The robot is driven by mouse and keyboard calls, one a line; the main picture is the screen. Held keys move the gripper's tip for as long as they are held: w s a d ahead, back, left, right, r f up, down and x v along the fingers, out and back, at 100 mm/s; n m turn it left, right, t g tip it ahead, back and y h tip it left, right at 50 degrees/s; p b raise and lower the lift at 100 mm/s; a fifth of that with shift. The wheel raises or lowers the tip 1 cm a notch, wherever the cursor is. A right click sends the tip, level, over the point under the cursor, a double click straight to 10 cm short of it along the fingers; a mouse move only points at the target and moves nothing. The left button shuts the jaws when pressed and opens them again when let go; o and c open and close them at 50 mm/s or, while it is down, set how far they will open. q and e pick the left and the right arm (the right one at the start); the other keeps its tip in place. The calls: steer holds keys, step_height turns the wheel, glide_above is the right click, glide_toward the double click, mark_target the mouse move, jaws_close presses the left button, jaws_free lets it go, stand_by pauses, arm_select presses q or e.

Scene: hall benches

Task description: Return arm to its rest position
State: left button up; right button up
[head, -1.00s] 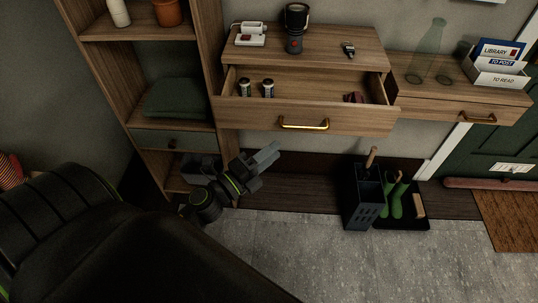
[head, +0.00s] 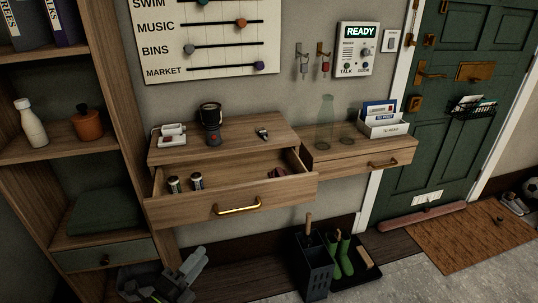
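My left gripper (head: 198,262) shows at the bottom of the head view, below the open drawer (head: 232,209) and left of its brass handle. It points up and to the right, and nothing shows held in it. Its two fingers lie close together at this angle, so I cannot tell whether they are open or shut. Most of the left arm is cut off by the lower edge. My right gripper is not in view.
The drawer juts out above my gripper, with two batteries (head: 185,183) inside. A shelf unit (head: 122,110) stands left. A dark umbrella stand (head: 315,268) and green boots (head: 342,256) stand on the floor to the right.

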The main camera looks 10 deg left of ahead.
arm_select(q)
steer(key=s+a+f+n+g+y+p, duration=0.1)
steer(key=a+f+n+g+y, duration=0.2)
steer(key=f, duration=0.5)
steer(key=s+a+f+n+y+p, duration=0.1)
steer(key=a+f+n+y+p, duration=0.15)
steer(key=f+n, duration=0.45)
steer(key=s+a+f+n+g+y+p, duration=0.1)
steer(key=s+f+n+g, duration=0.25)
steer(key=f, duration=0.35)
steer(key=s+a+f+n+g+y, duration=0.1)
steer(key=s+a+f+n+g, duration=0.1)
steer(key=s+f, duration=0.45)
steer(key=s+d+f+n+g+p, duration=0.1)
steer(key=s+d+f+n+g, duration=0.1)
steer(key=s+f+n+g, duration=0.2)
steer(key=s+d+f+n+g+p, duration=0.2)
steer(key=s+f, duration=0.8)
steer(key=s, duration=1.1)
steer(key=n+g+h, duration=0.1)
steer(key=n+g, duration=0.1)
steer(key=g, duration=0.1)
steer(key=shift+d+f, duration=0.2)
steer(key=shift+d, duration=0.2)
